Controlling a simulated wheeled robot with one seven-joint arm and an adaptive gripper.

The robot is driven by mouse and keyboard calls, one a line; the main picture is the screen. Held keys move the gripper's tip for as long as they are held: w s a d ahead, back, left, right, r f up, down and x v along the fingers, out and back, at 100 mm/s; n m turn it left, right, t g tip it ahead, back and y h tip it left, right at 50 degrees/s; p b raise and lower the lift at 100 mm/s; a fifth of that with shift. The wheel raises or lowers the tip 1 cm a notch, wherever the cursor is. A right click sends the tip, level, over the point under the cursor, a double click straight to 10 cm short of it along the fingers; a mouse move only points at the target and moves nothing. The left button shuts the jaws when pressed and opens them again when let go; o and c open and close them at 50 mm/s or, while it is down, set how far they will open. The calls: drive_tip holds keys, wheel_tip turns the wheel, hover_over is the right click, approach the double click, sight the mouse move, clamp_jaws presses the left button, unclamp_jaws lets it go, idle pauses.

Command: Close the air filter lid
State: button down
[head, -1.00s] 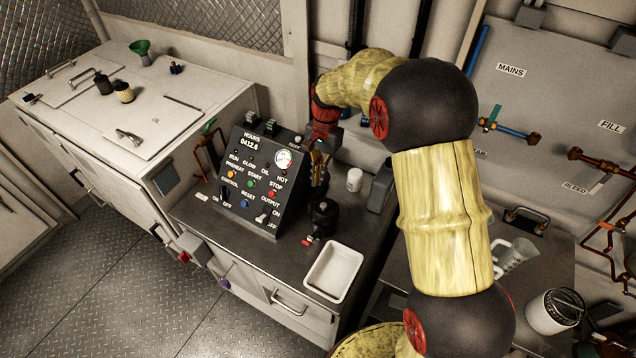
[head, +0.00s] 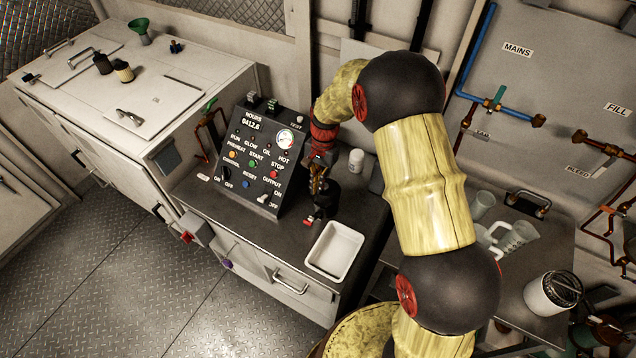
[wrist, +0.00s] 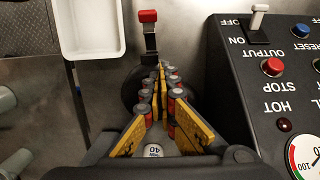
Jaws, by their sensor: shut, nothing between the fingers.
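The air filter appears to be the black round canister (head: 327,197) on the bench, just right of the control panel. A red-tipped latch or lever (head: 308,222) sticks out at its front. In the wrist view the dark canister (wrist: 130,92) lies behind my fingers, and the red-tipped lever (wrist: 148,16) stands beyond the fingertips. My gripper (head: 318,190) is over the canister, fingers pointing down. In the wrist view my gripper (wrist: 159,66) has its tips together with nothing between them. The fingers hide much of the canister, so I cannot tell the lid's angle or whether they touch it.
The sloped control panel (head: 250,170) stands close on the left of my gripper. A white tray (head: 335,250) lies in front on the bench. A small white can (head: 356,160) stands behind. Jugs (head: 512,238) are on the right-hand bench.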

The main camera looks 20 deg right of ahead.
drive_tip(key=shift+s+a+f+t+h+b, duration=0.25)
drive_tip(key=shift+s+f+t+h+b, duration=0.05)
drive_tip(key=shift+f, duration=0.15)
drive_tip(key=shift+s+a+f, duration=0.3)
drive_tip(key=shift+f, duration=0.2)
drive_tip(key=shift+w, duration=0.1)
wheel_tip(320, 180, up, 14)
drive_tip(key=p, duration=0.2)
